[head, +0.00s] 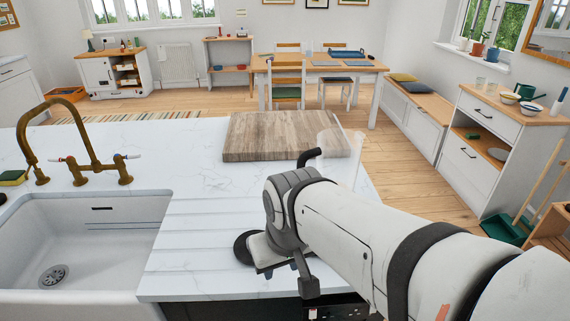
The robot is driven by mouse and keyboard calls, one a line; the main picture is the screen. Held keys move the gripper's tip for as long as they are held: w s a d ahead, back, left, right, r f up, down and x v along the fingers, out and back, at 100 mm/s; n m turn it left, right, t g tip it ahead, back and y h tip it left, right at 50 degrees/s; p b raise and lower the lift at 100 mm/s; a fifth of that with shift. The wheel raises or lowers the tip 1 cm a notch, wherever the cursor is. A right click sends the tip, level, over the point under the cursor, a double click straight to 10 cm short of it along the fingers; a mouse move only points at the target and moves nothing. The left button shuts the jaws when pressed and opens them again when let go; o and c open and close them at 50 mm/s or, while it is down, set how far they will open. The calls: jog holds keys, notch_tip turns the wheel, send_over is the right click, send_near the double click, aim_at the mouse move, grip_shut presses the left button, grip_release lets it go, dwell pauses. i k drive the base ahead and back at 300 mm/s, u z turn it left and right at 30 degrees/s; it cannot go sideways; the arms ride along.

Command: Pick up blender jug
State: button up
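A clear, see-through shape that looks like the blender jug (354,158) stands on the white counter at the right end of the wooden board. My arm hides its lower part, and its outline is faint. My gripper (268,258) is low over the counter's front edge, nearer to me and to the left of the clear shape. It appears apart from the jug. My wrist covers most of the gripper, so its fingers are not clear and I cannot see whether it holds anything.
A wooden board (262,137) lies on the white counter (195,215). A white sink (75,245) with a brass tap (88,160) is at the left. Ribbed counter between sink and gripper is clear. A dining table (318,66) stands far behind.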

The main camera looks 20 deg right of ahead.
aim_at(337, 152)
jog(key=u, duration=0.05)
jog(key=k, duration=0.9)
jog(key=z, duration=1.8)
jog(key=i, duration=0.5)
jog(key=u, duration=0.65)
